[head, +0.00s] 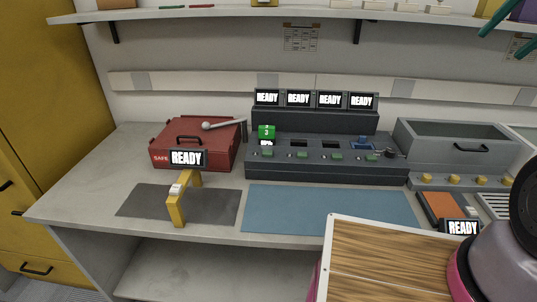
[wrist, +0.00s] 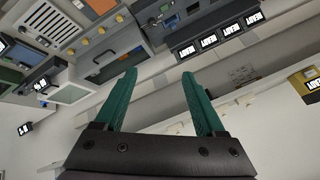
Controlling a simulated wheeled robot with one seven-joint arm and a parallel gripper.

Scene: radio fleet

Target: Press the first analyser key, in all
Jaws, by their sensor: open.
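A dark console (head: 320,170) with four READY screens stands on the bench in the head view. It bears a row of small green keys; the leftmost key (head: 267,153) sits at its left end, below a green block marked with a digit (head: 266,131). I take this console to be the analyser, though no such label is legible. The wrist view shows the console tilted at the top, with its screens (wrist: 209,41). My gripper (wrist: 159,74) has two teal fingers, spread apart with nothing between them. In the head view, teal fingers show at the upper right, well away from the keys.
A red toolbox (head: 170,150) marked SAFE stands left of the console, a yellow handle frame (head: 175,208) before it. A grey bin (head: 455,135) with yellow knobs stands right. A blue mat (head: 330,207) lies clear in front. A wooden board (head: 385,265) and my arm fill the lower right. A shelf runs above.

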